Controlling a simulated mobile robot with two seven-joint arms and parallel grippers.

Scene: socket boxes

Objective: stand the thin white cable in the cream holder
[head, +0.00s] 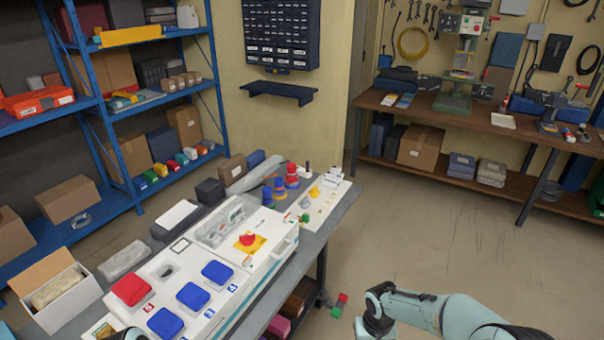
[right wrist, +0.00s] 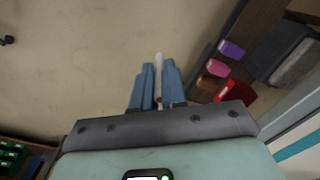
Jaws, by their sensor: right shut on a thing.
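My right gripper (right wrist: 158,70) is shut on the thin white cable (right wrist: 158,78), which stands between the blue fingers in the right wrist view, its pale tip a little beyond them. In the head view my right arm (head: 430,308) comes in at the bottom right, beside the table's right edge and over open floor. Its fingers and the cable are not clear there. A cream board (head: 318,208) with small coloured parts lies at the table's far right end; I cannot tell which part is the cream holder. My left gripper cannot be made out.
The grey table (head: 318,240) carries a white panel with red and blue caps (head: 218,271), a clear tray (head: 222,222) and stacked red and blue pieces (head: 291,176). An open white box (head: 75,305) stands at left. A red and green piece (head: 339,304) shows beside the table. Floor at right is clear.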

